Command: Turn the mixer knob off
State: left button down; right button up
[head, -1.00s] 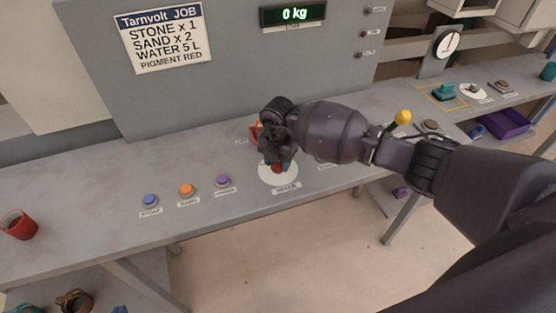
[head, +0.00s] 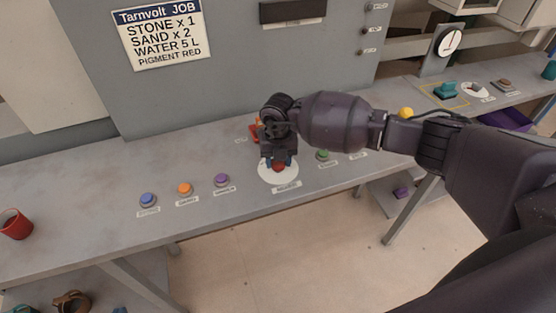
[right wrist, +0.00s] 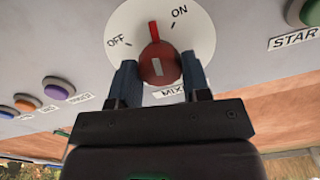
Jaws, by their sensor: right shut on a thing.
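The mixer knob (right wrist: 160,63) is red, on a round white dial (right wrist: 203,42) marked OFF and ON. In the right wrist view its red pointer stands between the two marks. My right gripper (right wrist: 159,82) is shut on the knob, with one blue finger at each side. In the head view the right gripper (head: 278,163) comes down over the red knob (head: 278,167), partly hiding it. My left gripper is not in view.
Blue (head: 148,200), orange (head: 184,188) and purple (head: 222,180) buttons stand left of the dial, a green button (head: 322,155) right of it. A red cup (head: 15,224) is at the far left. A dark display (head: 293,11) and a job sign (head: 161,34) are behind.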

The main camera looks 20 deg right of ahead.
jog(key=n, duration=0.3)
jog(key=shift+b, duration=0.4)
jog(key=n+b, duration=0.1)
jog(key=n, duration=0.2)
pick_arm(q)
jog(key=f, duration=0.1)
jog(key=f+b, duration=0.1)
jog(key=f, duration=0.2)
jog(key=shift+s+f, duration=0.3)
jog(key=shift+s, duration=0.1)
pick_arm(e)
jog(key=n, duration=0.5)
pick_arm(q)
jog(key=shift+b, duration=0.3)
pick_arm(e)
jog(key=shift+r+n, duration=0.1)
jog(key=shift+n, duration=0.4)
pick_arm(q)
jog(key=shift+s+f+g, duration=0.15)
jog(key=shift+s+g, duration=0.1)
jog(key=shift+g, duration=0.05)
pick_arm(e)
jog(key=o, duration=0.9)
